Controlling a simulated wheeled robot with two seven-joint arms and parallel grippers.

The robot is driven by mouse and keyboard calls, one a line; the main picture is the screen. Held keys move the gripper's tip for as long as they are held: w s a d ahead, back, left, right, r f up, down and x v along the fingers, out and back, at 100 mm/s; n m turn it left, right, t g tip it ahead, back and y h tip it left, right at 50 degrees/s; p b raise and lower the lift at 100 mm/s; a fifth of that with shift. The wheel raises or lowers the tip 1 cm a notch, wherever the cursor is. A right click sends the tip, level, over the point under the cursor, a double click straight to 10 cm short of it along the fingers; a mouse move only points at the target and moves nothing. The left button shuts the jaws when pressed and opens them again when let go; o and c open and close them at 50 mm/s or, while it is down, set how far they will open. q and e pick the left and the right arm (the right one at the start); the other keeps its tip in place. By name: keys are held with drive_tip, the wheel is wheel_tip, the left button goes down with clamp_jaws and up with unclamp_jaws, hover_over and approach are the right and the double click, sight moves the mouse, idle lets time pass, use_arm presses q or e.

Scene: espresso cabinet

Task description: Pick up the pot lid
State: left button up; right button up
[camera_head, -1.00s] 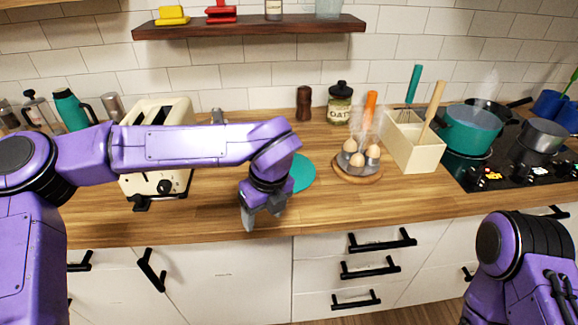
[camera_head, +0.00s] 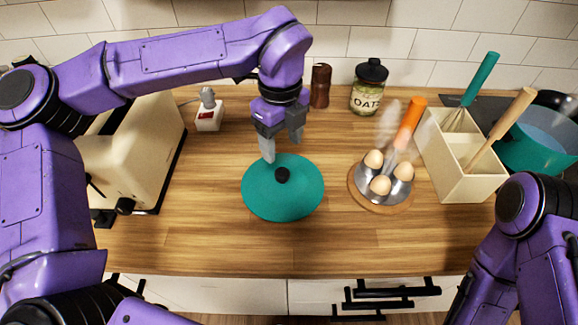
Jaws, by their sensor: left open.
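The pot lid is a flat teal disc (camera_head: 283,203) with a small black knob (camera_head: 282,175), lying on the wooden counter near the middle of the head view. My left gripper (camera_head: 281,150) points down over the lid's far edge, just behind the knob. It is open, with its two fingers apart and nothing between them. I cannot tell how high its tips are above the lid. My right arm shows at the lower right, but its gripper is out of view.
A cream toaster (camera_head: 134,152) stands left of the lid. An egg holder with eggs (camera_head: 380,187) on a round board is to its right, beside a cream utensil box (camera_head: 455,172). A teal pot (camera_head: 538,150) is at the far right. The counter in front of the lid is clear.

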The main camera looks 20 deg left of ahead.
sight(282, 172)
use_arm(q)
drive_tip(key=f, duration=0.1)
drive_tip(key=s+f, duration=0.1)
drive_tip(key=f, duration=0.1)
drive_tip(key=shift+s+f+p, duration=0.25)
drive_tip(key=shift+f+p, duration=0.1)
drive_tip(key=f+p, duration=0.1)
drive_tip(key=f, duration=0.1)
drive_tip(key=w+f+p, duration=0.1)
drive_tip(key=f, duration=0.2)
drive_tip(key=shift+f, duration=0.15)
drive_tip(key=shift+s+f, duration=0.15)
drive_tip(key=c, duration=1.1)
clamp_jaws()
use_arm(e)
drive_tip(key=r, duration=0.1)
drive_tip(key=s+r, duration=0.1)
drive_tip(key=r, duration=0.1)
